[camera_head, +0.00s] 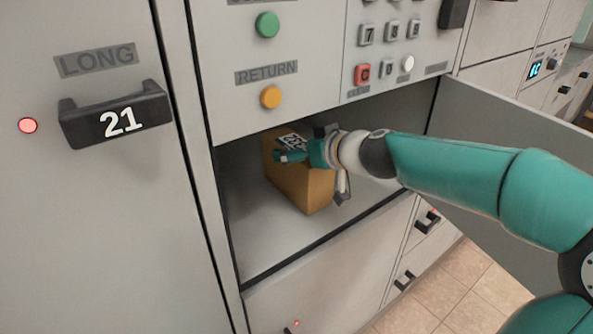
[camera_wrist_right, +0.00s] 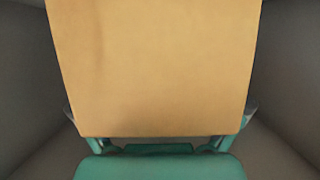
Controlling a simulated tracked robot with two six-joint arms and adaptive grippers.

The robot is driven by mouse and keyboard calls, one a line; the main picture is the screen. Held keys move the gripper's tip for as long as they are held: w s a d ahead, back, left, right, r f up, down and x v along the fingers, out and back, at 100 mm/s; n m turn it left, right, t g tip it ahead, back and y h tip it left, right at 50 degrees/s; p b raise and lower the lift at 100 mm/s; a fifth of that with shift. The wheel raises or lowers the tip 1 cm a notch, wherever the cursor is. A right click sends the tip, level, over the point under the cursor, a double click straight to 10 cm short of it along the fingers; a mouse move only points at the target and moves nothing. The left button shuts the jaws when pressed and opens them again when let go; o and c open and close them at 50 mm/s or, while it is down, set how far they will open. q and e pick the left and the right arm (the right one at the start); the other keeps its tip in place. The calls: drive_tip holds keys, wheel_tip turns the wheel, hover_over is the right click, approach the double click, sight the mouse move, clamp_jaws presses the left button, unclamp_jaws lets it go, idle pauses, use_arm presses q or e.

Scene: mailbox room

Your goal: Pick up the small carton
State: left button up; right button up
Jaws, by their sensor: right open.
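The small carton (camera_head: 299,184) is a brown box with a printed label on its top. It stands inside an open compartment (camera_head: 262,245) under the button panel. My right gripper (camera_head: 314,158) is open and reaches into the compartment at the carton, its wrist covering part of the carton's top and right side. In the right wrist view the carton (camera_wrist_right: 152,65) fills most of the picture, with the green gripper parts (camera_wrist_right: 160,150) below its lower edge. I cannot tell whether the fingers touch it. My left gripper is not in view.
The compartment's door (camera_head: 500,150) stands open at the right, beside my right arm. The panel above has a green button (camera_head: 267,25), an orange button (camera_head: 271,97) and a keypad (camera_head: 390,45). A closed door numbered 21 (camera_head: 85,200) is at the left.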

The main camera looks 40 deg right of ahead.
drive_tip(key=shift+w+f, duration=0.2)
drive_tip(key=shift+w, duration=0.25)
drive_tip(key=c, duration=1.9)
